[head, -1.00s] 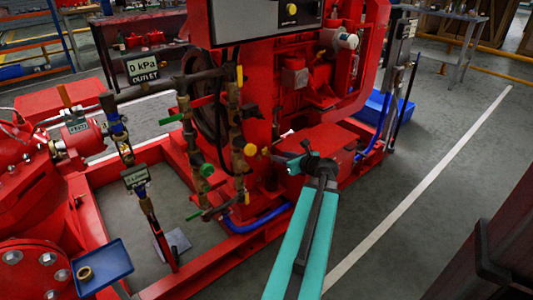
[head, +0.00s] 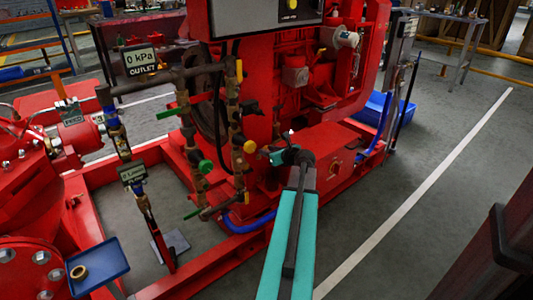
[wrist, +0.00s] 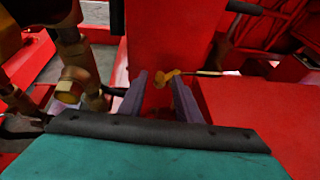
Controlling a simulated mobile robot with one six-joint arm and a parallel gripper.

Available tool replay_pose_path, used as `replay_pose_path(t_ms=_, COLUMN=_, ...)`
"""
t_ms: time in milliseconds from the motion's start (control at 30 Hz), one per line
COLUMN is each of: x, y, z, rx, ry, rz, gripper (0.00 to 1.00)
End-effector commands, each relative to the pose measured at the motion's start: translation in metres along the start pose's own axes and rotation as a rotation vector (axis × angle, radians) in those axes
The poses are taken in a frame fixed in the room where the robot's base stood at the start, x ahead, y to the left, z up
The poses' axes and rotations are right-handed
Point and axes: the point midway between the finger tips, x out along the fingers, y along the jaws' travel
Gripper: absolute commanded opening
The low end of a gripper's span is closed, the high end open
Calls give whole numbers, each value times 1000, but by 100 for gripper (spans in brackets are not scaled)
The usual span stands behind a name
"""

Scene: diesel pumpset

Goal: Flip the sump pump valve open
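My gripper (head: 268,152) is in the middle of the head view, just right of the valve pipes. In the wrist view its two dark fingers (wrist: 163,95) are apart, with no object gripped. A small yellow handle (wrist: 170,76) on a thin rod shows beyond and between the fingertips, in front of red metal; contact cannot be told. A round yellow knob (head: 250,146) sits on the brass pipe left of my gripper; a yellow fitting (wrist: 70,88) shows at left in the wrist view. No label marks which valve is the sump pump valve.
Brass pipes carry a green knob (head: 206,166), a green lever (head: 170,112) and a yellow lever (head: 239,70). A red engine (head: 290,95) and red base frame surround them. A blue hose (head: 248,224) runs low. A blue tray (head: 99,266) is at lower left.

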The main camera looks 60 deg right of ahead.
Motion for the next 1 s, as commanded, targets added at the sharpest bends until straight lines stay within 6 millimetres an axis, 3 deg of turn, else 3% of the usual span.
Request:
replay_pose_path(t_ms=200, x=16, y=-1, z=0, rx=0, ry=0, rz=-1, gripper=31)
replay_pose_path(t_ms=567, x=19, y=0, z=1, rx=0, ry=0, rz=0, gripper=31)
replay_pose_path(t_ms=767, x=18, y=0, z=1, rx=0, ry=0, rz=0, gripper=0)
replay_pose_path(t_ms=1000, x=18, y=0, z=0, rx=-1, ry=0, rz=2, gripper=0)
